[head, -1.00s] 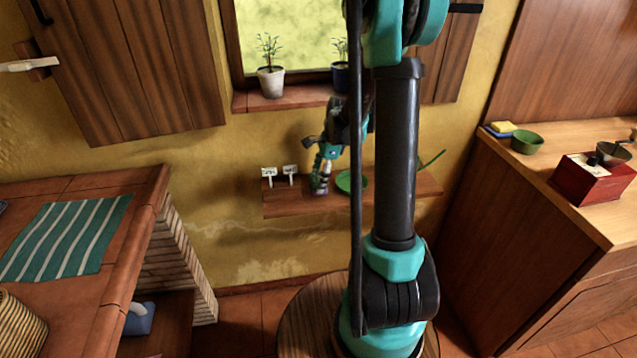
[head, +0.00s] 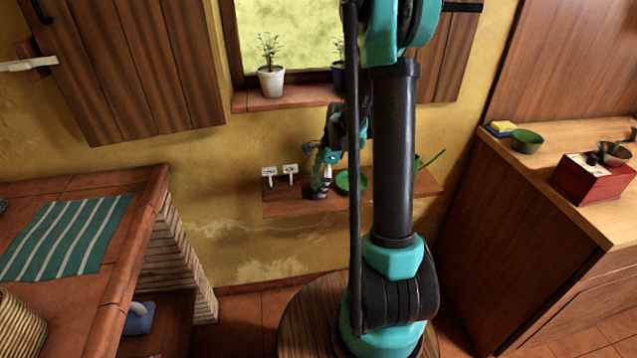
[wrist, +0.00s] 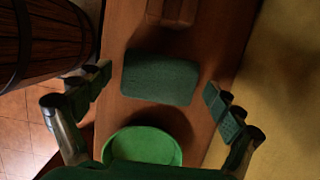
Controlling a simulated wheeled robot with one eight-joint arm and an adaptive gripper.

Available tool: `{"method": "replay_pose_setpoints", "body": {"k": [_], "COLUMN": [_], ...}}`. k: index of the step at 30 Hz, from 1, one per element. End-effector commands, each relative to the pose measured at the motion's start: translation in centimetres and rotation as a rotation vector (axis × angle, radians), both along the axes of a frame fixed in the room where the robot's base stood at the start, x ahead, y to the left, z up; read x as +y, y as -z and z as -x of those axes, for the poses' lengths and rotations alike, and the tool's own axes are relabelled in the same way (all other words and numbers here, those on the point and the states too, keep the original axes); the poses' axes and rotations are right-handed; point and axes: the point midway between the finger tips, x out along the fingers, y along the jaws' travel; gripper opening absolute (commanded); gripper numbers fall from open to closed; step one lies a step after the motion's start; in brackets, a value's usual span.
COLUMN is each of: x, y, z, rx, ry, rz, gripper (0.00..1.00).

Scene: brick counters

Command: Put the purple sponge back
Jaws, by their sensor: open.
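No sponge that looks clearly purple shows. In the wrist view a dark green sponge-like block (wrist: 160,78) lies on the wooden shelf (wrist: 122,25), between my open fingers. A second, brownish block (wrist: 172,11) lies farther along the shelf, cut by the top edge; its colour is hard to tell. My gripper (wrist: 158,94) is open and empty, with a finger on either side of the green block.
A green bowl (wrist: 142,146) stands close below the green block in the wrist view. The right counter holds a blue and yellow stack (head: 501,128), a green bowl (head: 526,141) and a red grinder (head: 592,178).

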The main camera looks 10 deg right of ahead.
Motion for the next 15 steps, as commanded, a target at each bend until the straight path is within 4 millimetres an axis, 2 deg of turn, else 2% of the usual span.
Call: {"method": "replay_pose_setpoints", "body": {"k": [5,8,15], "x": [-0.2,-0.5,-1.8], "y": [-0.7,-2.0,-6.7], "z": [0.0,0.0,0.1], "rx": [0.000,0.000,0.000], "ry": [0.001,0.001,0.002], "rz": [0.000,0.000,0.000], "gripper": [0.93,0.93,0.93]}}
